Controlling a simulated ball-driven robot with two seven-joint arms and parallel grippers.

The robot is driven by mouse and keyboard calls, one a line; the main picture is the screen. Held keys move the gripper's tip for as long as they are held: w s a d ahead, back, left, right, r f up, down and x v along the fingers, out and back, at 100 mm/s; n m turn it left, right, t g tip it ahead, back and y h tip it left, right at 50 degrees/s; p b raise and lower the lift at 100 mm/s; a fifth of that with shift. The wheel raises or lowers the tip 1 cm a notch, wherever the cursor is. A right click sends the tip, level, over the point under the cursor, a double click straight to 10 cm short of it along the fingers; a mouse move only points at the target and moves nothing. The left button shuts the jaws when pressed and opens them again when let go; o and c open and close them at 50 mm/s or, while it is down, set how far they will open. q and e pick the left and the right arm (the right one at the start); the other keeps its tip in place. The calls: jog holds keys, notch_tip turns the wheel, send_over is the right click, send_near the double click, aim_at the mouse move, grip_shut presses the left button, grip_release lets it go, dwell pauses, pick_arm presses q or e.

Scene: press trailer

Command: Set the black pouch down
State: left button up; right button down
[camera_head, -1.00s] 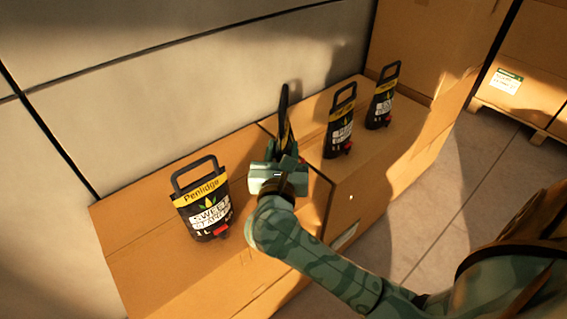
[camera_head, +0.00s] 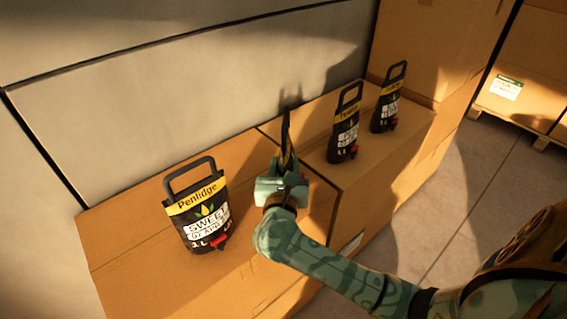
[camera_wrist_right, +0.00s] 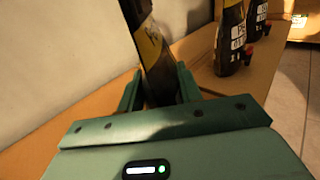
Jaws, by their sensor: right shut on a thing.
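My right gripper (camera_head: 283,180) is shut on a black pouch (camera_head: 286,135) with a yellow band, seen nearly edge-on in the head view. In the right wrist view the pouch (camera_wrist_right: 152,55) stands between the two green fingers (camera_wrist_right: 158,95), slightly tilted. It is over the cardboard boxes near the seam between them. The gripper hides its lower part, so I cannot tell whether its base touches the box. My left gripper is not in view.
A similar Penlidge pouch (camera_head: 199,212) stands on the left box (camera_head: 130,240). Two more, a nearer one (camera_head: 345,130) and a farther one (camera_head: 388,103), stand on the right box (camera_head: 385,150). A pale wall (camera_head: 190,100) rises behind. Bare cardboard lies between the left pouch and my gripper.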

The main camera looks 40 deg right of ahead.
jog(key=c, duration=0.9)
grip_release()
jog(key=shift+c, duration=0.2)
jog(key=shift+r, duration=0.15)
pick_arm(q)
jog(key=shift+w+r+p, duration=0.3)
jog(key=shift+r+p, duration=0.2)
jog(key=shift+p, duration=0.1)
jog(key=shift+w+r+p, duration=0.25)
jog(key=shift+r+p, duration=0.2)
jog(key=shift+p, duration=0.1)
pick_arm(e)
jog(key=v, duration=1.2)
